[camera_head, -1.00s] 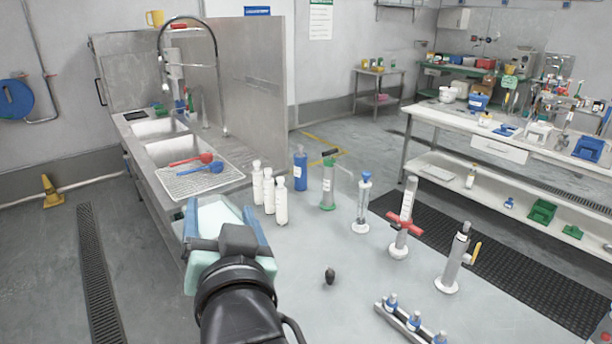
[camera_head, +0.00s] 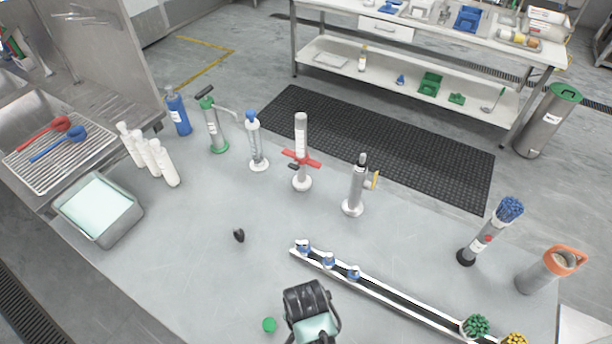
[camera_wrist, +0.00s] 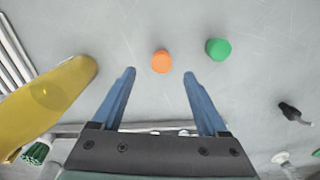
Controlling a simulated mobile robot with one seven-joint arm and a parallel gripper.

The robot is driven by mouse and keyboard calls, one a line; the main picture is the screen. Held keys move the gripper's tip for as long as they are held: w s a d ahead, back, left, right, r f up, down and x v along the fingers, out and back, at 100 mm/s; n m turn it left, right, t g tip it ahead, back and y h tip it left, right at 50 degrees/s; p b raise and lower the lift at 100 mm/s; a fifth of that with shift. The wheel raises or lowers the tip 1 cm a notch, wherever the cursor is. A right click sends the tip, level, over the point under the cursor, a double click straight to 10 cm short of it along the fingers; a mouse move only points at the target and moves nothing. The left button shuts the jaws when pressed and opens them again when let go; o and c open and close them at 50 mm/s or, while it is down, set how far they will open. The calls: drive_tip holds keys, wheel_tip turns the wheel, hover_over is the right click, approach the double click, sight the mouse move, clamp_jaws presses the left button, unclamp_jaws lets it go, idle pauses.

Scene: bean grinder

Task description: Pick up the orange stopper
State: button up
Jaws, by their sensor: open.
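The orange stopper (camera_wrist: 161,61) is a small round orange cap on the grey bench in the wrist view. It lies just ahead of my gripper (camera_wrist: 160,73), centred in the gap between the two blue fingertips. The fingers are wide apart and hold nothing. I cannot tell how high they are above the stopper. A green stopper (camera_wrist: 218,49) lies to its right; it also shows in the head view (camera_head: 269,325). In the head view the orange stopper is not visible, and my wrist shows at the bottom edge.
A yellow cylinder (camera_wrist: 45,100) is close left of my fingers. A small black object (camera_head: 239,235) lies on open bench. A long rail with blue-and-white pieces (camera_head: 385,296) runs to the right. White bottles (camera_head: 154,161) and a grey tray (camera_head: 98,237) are at left.

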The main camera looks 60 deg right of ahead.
drive_tip(key=shift+w+d+f, duration=0.1)
drive_tip(key=shift+w+f, duration=0.05)
drive_tip(key=shift+f, duration=0.35)
drive_tip(key=shift+d+f+p, duration=0.1)
drive_tip(key=shift+f+p, duration=0.35)
drive_tip(key=shift+f, duration=2.05)
clamp_jaws()
